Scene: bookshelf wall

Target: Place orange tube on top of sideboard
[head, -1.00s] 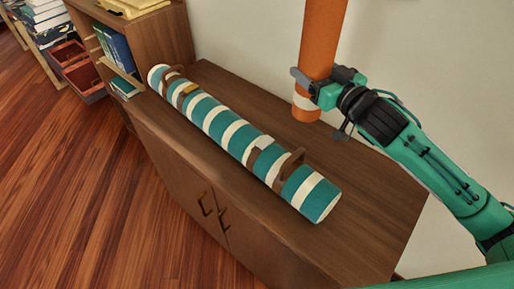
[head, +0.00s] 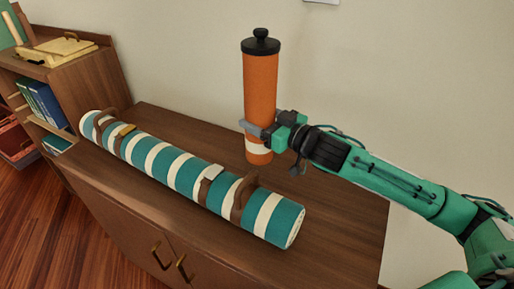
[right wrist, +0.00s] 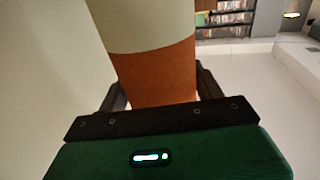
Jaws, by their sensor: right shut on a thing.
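The orange tube (head: 261,92) is upright, with a black knobbed cap and a cream band near its lower end. In the right wrist view the tube (right wrist: 155,75) stands between the fingers. My left gripper is not in view.
A long teal and white striped roll (head: 185,175) with brown straps lies along the sideboard top, left of and in front of the tube. A bookcase (head: 85,75) with blue books stands at the left. The right part of the top is bare.

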